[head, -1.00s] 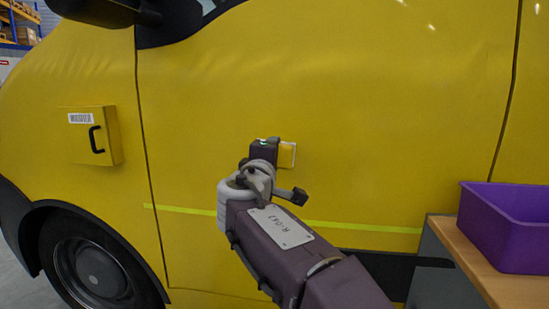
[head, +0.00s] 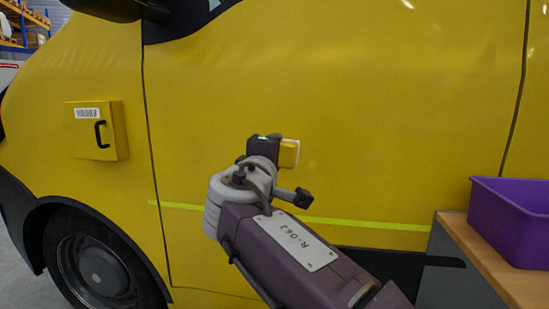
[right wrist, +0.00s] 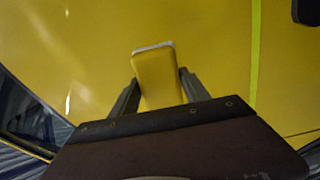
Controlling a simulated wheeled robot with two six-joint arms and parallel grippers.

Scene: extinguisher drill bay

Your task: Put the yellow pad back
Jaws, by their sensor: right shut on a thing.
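The yellow pad (head: 289,153) has a white edge and shows just right of my right gripper (head: 278,150) in the head view. My right gripper is shut on it and holds it up in front of the yellow van door (head: 380,100). In the right wrist view, the pad (right wrist: 155,75) sits between the two fingers of the right gripper (right wrist: 158,85), its white edge at the far end. I cannot tell whether the pad touches the van. My left gripper is not in view.
A yellow box (head: 97,131) with a white label and black handle is on the van at left, above the front wheel (head: 100,270). A purple bin (head: 515,225) stands on a wooden-topped bench (head: 480,260) at right. A lime stripe (head: 360,224) runs along the door.

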